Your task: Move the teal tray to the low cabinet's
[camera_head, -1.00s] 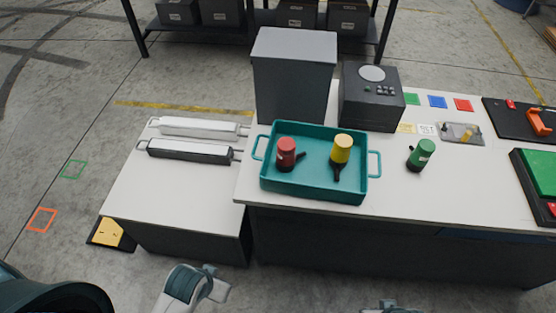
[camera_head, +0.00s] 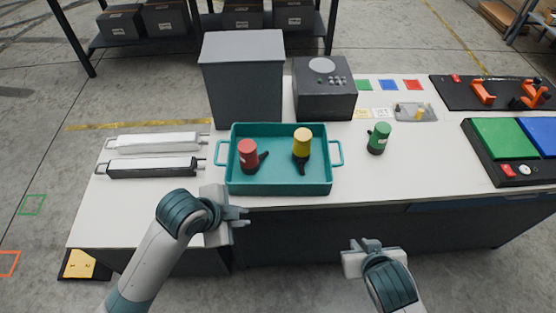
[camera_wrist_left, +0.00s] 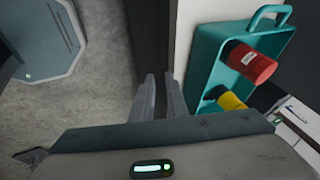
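The teal tray (camera_head: 280,188) stands on the taller white counter near its left front edge, with a loop handle at each end. It holds a red-capped cylinder (camera_head: 248,151) and a yellow-capped one (camera_head: 302,140). The low cabinet (camera_head: 110,205) is at the left, its white top lower than the counter. My left gripper (camera_head: 243,216) is in front of the tray's left part, apart from it. Its fingers (camera_wrist_left: 160,98) are parted and empty in the left wrist view, beside the tray (camera_wrist_left: 203,60). My right gripper (camera_head: 367,245) is in front of the counter, empty; its finger gap is unclear.
Two long bars with end handles, one white (camera_head: 160,143) and one dark-sided (camera_head: 152,167), lie across the low cabinet's back part. A grey box (camera_head: 243,85) and a dark device (camera_head: 325,95) stand behind the tray. A green cylinder (camera_head: 379,138) stands right of it.

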